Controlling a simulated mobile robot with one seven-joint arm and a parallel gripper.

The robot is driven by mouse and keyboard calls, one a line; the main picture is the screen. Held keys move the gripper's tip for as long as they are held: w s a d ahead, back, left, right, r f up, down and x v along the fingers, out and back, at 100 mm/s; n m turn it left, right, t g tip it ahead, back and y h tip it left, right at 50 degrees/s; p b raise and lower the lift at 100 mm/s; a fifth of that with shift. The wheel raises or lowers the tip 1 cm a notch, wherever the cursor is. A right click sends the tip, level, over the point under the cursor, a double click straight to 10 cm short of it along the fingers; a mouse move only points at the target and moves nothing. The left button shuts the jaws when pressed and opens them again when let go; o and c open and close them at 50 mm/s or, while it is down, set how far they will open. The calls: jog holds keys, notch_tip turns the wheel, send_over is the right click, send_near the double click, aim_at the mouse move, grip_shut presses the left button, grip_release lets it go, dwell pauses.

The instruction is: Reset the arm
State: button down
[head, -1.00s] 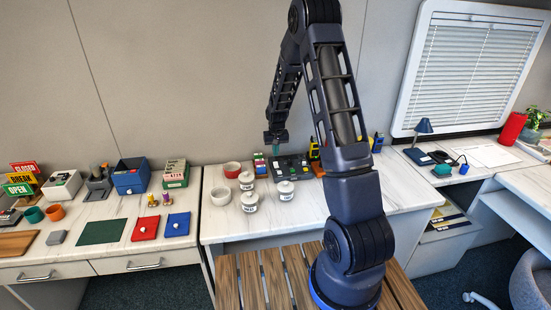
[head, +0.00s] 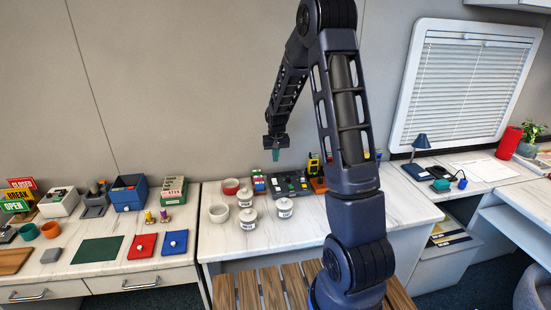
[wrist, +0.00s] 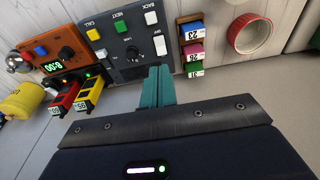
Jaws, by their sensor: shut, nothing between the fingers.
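My gripper (head: 276,156) hangs at the end of my raised arm, above the back of the middle counter. Its teal fingers are together with nothing between them, as the wrist view also shows (wrist: 157,78). In the head view it is above and apart from the dark button panel (head: 291,184). In the wrist view this panel (wrist: 132,48) carries CALL, NEXT and BACK buttons and lies beyond the fingertips.
Several lidded white jars (head: 285,208) and a red bowl (head: 231,186) stand on the middle counter (head: 325,230). The left counter holds a blue box (head: 129,193), red and blue pouches and signs. A blue lamp (head: 420,143) stands at right.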

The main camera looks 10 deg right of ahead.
jog(key=s+d+r+t, duration=0.1)
jog(key=s+d+r, duration=0.1)
jog(key=s+r, duration=0.7)
jog(key=s+d+r, duration=0.2)
jog(key=s+r, duration=0.5)
jog(key=r, duration=0.3)
jog(key=s+d+r+t, duration=0.1)
jog(key=s+r, duration=0.2)
jog(key=s, duration=0.8)
jog(key=s+d+r+t, duration=0.1)
jog(key=s+r, duration=0.2)
jog(key=s, duration=0.9)
jog(key=shift+s+d, duration=0.15)
jog(key=shift+d, duration=0.2)
